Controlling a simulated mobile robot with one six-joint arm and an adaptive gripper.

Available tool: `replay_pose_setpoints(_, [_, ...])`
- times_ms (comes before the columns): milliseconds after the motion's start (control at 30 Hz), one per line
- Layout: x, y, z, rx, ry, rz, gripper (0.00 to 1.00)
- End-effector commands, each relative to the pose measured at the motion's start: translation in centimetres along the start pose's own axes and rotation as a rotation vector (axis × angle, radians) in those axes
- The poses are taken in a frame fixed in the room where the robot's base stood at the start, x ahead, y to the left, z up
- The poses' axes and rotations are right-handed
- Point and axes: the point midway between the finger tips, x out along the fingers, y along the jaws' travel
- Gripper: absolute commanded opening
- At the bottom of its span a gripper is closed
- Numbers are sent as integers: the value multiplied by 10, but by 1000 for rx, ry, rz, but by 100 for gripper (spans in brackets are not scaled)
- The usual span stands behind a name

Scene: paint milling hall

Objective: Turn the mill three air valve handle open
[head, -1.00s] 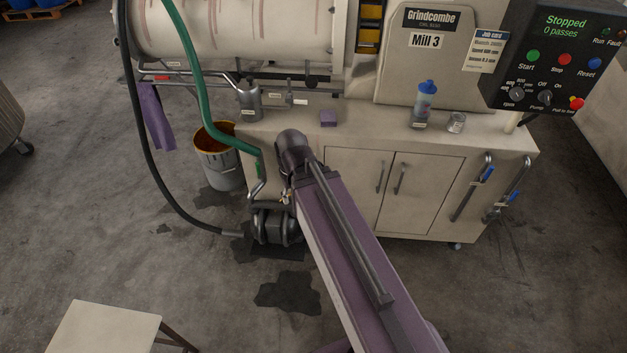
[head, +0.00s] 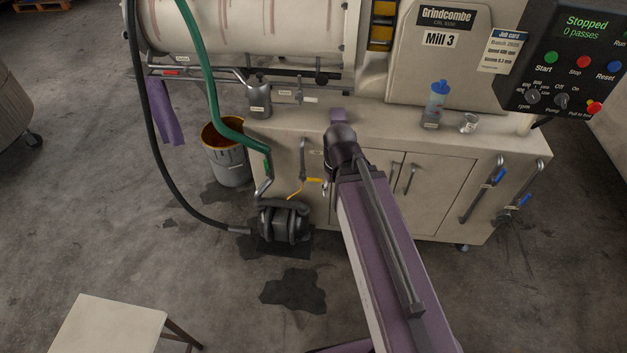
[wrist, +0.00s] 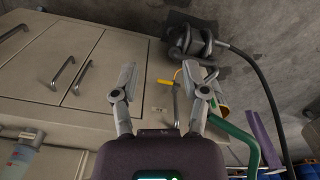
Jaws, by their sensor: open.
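A yellow valve handle (head: 314,180) sits on a thin upright pipe on the front of Mill 3's cabinet, left of the doors and above the pump. It points roughly sideways across the pipe. In the wrist view the yellow handle (wrist: 165,82) shows between and beyond the fingers, with the pipe (wrist: 176,100) beside it. My gripper (wrist: 164,74) is open and empty, its two fingers spread wide, apart from the handle as far as I can see. In the head view my arm's end hides most of the gripper, just right of the handle.
The pump (head: 284,222) stands on the floor below, with a green hose (head: 212,95) and a black hose (head: 150,160) close by. A bucket (head: 228,160) stands left of the cabinet. Blue-handled valves (head: 495,178) are at the cabinet's right. A stool (head: 108,325) stands front left.

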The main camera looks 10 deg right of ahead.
Motion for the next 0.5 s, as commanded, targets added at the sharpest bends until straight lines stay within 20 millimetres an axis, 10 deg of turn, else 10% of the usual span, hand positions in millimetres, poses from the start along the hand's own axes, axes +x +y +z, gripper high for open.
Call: replay_pose_setpoints(500, [51, -16, -26, 154, -6, -140, 58])
